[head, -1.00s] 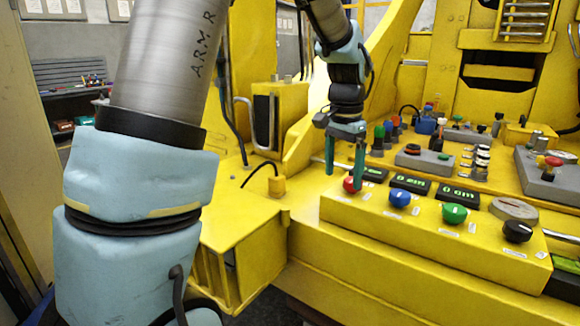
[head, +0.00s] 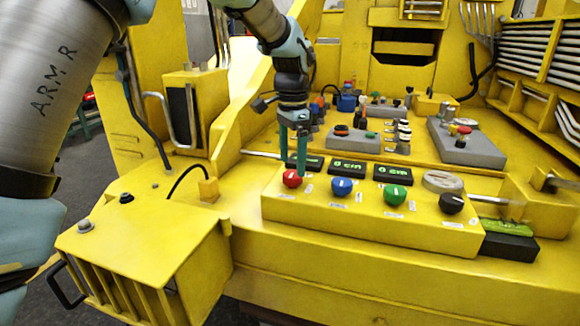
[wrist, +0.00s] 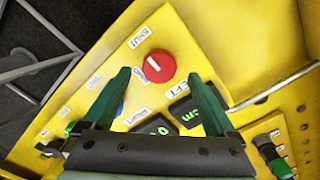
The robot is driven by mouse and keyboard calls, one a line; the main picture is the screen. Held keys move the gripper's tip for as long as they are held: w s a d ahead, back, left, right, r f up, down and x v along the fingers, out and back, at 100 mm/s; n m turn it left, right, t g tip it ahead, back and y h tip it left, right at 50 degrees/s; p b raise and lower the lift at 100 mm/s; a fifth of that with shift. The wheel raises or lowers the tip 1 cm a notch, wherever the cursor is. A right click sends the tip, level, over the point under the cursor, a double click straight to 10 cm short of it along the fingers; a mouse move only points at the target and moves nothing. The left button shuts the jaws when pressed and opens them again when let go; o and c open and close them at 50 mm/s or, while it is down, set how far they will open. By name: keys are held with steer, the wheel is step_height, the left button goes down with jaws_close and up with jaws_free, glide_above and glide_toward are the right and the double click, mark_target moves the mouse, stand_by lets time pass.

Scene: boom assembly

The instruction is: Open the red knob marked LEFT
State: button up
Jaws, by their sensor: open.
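The red knob (head: 292,179) is at the left end of a row of knobs on the yellow control box. In the wrist view the red knob (wrist: 159,66) has a white pointer line. A label ending in "EFT" is beside it and a "SHUT" label is above it. My gripper (head: 292,170) is over the red knob in the head view. In the wrist view my gripper (wrist: 165,75) has its two green fingers spread, with the knob between and just beyond the tips. I cannot tell whether the fingers touch it.
A blue knob (head: 342,187), a green knob (head: 396,195) and a black knob (head: 452,203) stand to the right on the same box. Display screens (head: 347,168) are behind them. A yellow box with a vented side (head: 150,250) is at front left.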

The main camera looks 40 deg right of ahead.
mark_target(293, 174)
steer(key=shift+f, duration=1.7)
steer(key=c, duration=1.4)
steer(key=shift+o, duration=0.2)
